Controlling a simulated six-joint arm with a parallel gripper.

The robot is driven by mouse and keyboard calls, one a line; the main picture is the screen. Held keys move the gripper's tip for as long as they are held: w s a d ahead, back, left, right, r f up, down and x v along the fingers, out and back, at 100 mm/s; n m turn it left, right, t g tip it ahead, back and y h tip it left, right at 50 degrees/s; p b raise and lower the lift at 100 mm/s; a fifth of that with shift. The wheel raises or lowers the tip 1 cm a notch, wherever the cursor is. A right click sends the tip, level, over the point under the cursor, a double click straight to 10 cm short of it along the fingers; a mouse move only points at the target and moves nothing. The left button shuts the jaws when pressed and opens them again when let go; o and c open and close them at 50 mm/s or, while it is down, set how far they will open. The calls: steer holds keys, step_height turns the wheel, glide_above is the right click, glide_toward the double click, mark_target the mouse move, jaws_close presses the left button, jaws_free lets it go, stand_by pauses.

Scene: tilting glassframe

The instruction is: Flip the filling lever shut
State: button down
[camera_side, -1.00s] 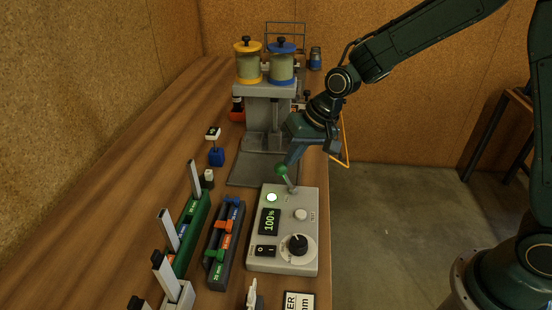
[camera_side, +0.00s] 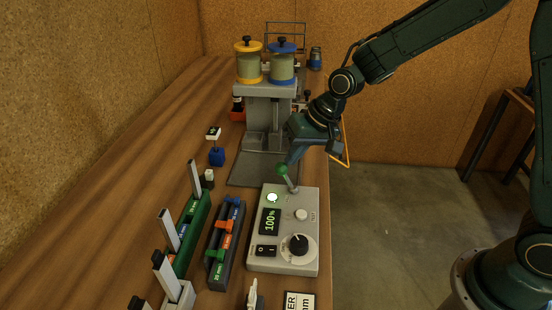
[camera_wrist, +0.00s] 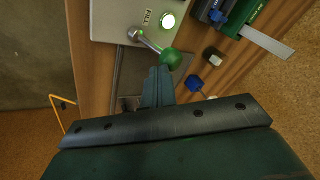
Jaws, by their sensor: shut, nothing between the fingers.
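The filling lever, a metal rod with a green ball knob (camera_side: 282,169), stands at the far end of the grey control box (camera_side: 309,232), tilted away from the box's front. In the wrist view the green knob (camera_wrist: 171,59) is just beyond my fingertips, beside the FILL label and a lit round lamp (camera_wrist: 167,20). My gripper (camera_side: 291,162) is shut and empty, its tips at the knob. The tips (camera_wrist: 159,72) touch or almost touch it; I cannot tell which. The box display reads 100%.
A grey stand with a yellow-rimmed and a blue-rimmed container (camera_side: 281,68) rises behind the lever. A dark rack with coloured clips (camera_side: 225,242) and a green holder (camera_side: 190,232) stand left of the box. A small blue block (camera_side: 217,157) sits further back.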

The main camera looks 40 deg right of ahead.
steer(key=shift+s+d+f, duration=0.1)
steer(key=shift+s+f, duration=0.2)
steer(key=shift+s, duration=0.1)
steer(key=w+d+v, duration=0.1)
steer(key=w+v, duration=0.1)
steer(key=v, duration=1.1)
steer(key=shift+d+r, duration=0.3)
steer(key=shift+w, duration=0.1)
